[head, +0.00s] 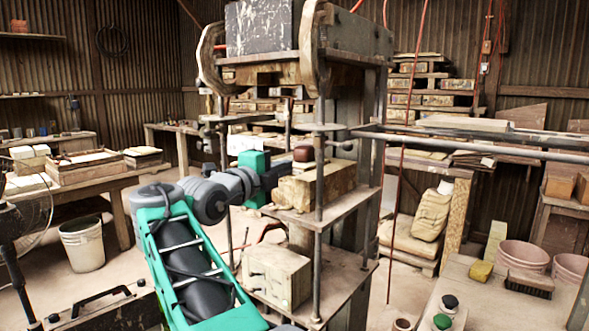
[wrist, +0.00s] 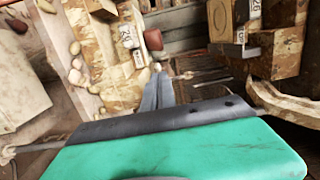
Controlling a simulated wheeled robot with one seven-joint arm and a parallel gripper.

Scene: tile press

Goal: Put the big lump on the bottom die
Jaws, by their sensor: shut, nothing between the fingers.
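The press stands in the middle of the head view. A pale wooden block, which looks like the bottom die (head: 325,184), sits on its middle plate. A small reddish-brown lump (head: 303,153) shows at the top of this block; I cannot tell if it rests on it or whether it is the big lump. In the wrist view a reddish-brown lump (wrist: 153,40) lies just beyond the fingertips. My gripper (wrist: 157,74) is shut and empty, its fingers pointing away from the camera. In the head view my gripper (head: 284,166) is beside the block, its fingertips partly hidden.
The press's upper block (head: 258,27) hangs above, with posts around the plate. Another wooden block (head: 276,277) sits on the lower plate. A white bucket (head: 82,243) stands on the floor at left.

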